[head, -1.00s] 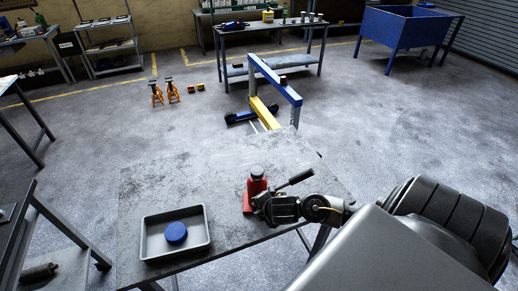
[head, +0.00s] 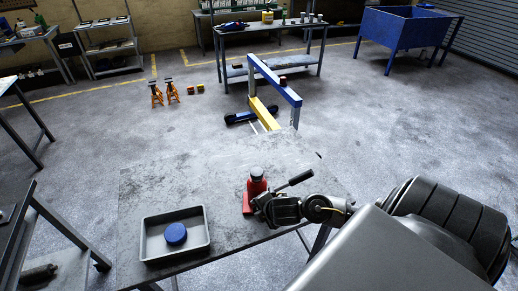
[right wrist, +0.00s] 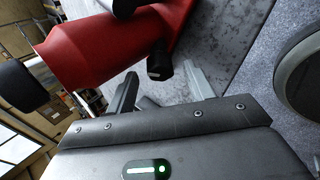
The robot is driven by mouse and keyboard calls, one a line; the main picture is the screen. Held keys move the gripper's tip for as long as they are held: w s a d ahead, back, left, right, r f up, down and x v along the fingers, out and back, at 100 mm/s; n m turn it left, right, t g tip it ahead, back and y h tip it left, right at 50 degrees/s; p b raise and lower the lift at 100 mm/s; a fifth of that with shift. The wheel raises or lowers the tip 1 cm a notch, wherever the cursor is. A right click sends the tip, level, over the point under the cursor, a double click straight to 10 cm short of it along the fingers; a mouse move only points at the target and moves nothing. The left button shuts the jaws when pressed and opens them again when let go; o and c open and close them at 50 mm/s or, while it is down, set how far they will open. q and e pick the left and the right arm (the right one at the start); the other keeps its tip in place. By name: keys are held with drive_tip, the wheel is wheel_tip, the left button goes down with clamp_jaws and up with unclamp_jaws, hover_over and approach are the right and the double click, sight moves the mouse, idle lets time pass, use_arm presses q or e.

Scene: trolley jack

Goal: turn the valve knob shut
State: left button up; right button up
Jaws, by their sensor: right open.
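A red bottle jack (head: 257,185) with a dark top stands on the grey workbench (head: 200,172). It fills the upper left of the right wrist view (right wrist: 95,45). The valve knob (right wrist: 160,65) is a small black cylinder low on the jack's side; it is hidden in the head view. My right gripper (head: 262,204) is at the jack's near right side. In the right wrist view its open fingers (right wrist: 158,88) lie either side of the knob's end, and I cannot tell whether they touch it. My left gripper is out of view.
A dark lever handle (head: 295,179) sticks out right of the jack, just above my right gripper. A grey tray (head: 150,243) holding a blue round lid (head: 176,233) sits at the bench's front left. The bench between tray and jack is clear.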

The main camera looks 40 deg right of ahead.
drive_tip(key=p+v, duration=0.2)
drive_tip(key=v, duration=0.7)
drive_tip(key=shift+s+r+p, duration=0.3)
drive_tip(key=shift+p, duration=0.1)
drive_tip(key=s+a+f+m+g+y, duration=0.1)
drive_tip(key=s+a+f+m+g, duration=0.25)
drive_tip(key=s+a+m, duration=0.8)
drive_tip(key=s+d+f+m+g+b, duration=0.1)
drive_tip(key=s+f+m+b, duration=0.15)
drive_tip(key=f, duration=1.35)
drive_tip(key=s+d+f+m+g+b, duration=0.1)
drive_tip(key=f+b, duration=0.2)
drive_tip(key=f, duration=1.3)
drive_tip(key=s+d+f+g+b, duration=0.1)
drive_tip(key=s+d+f+b, duration=0.2)
drive_tip(key=s+f, duration=1.2)
wheel_tip(320, 180, down, 3)
drive_tip(key=shift+s+f+b, duration=0.25)
drive_tip(key=shift+s+b, duration=0.05)
